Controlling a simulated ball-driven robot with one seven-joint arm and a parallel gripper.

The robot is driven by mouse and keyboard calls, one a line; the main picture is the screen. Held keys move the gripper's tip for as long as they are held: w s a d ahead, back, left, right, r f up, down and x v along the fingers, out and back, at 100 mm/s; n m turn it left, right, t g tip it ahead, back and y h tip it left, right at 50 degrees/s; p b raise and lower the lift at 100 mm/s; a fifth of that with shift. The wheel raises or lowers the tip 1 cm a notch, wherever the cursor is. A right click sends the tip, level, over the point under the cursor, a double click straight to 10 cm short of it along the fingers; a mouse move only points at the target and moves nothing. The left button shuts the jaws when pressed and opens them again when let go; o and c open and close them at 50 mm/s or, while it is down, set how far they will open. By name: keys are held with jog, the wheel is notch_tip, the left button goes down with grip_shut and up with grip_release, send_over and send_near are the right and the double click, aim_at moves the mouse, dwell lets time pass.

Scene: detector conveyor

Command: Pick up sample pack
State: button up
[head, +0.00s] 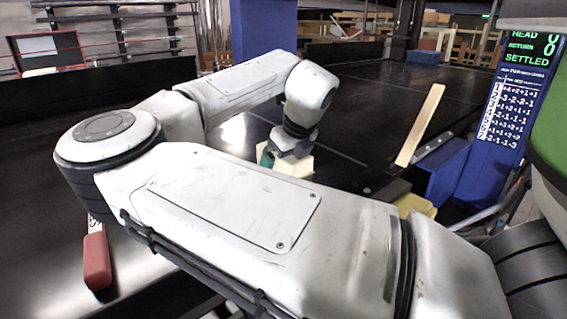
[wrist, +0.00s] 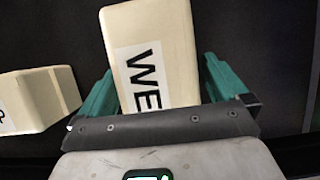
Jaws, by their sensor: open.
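A cream sample pack (wrist: 165,50) with a white label reading "WE" shows in the wrist view. It lies between the two teal fingers of my gripper (wrist: 158,85), with a gap visible on the right side. My gripper is open around it. In the head view my gripper (head: 280,158) points down at the dark belt, with a cream pack (head: 296,165) at its fingers, partly hidden by my arm. A second cream pack (wrist: 40,98) with a partly seen label lies to the left in the wrist view, apart from the fingers.
The dark conveyor belt (head: 365,85) spreads beyond my arm, mostly clear. A blue panel (head: 497,130) with a readout stands farther right. A red-handled tool (head: 96,260) lies at the left front. Yellow blocks (head: 414,205) sit near the right edge.

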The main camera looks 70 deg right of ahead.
jog(key=c, duration=1.4)
jog(key=shift+r, duration=0.1)
jog(key=shift+c, duration=0.5)
jog(key=shift+r, duration=0.1)
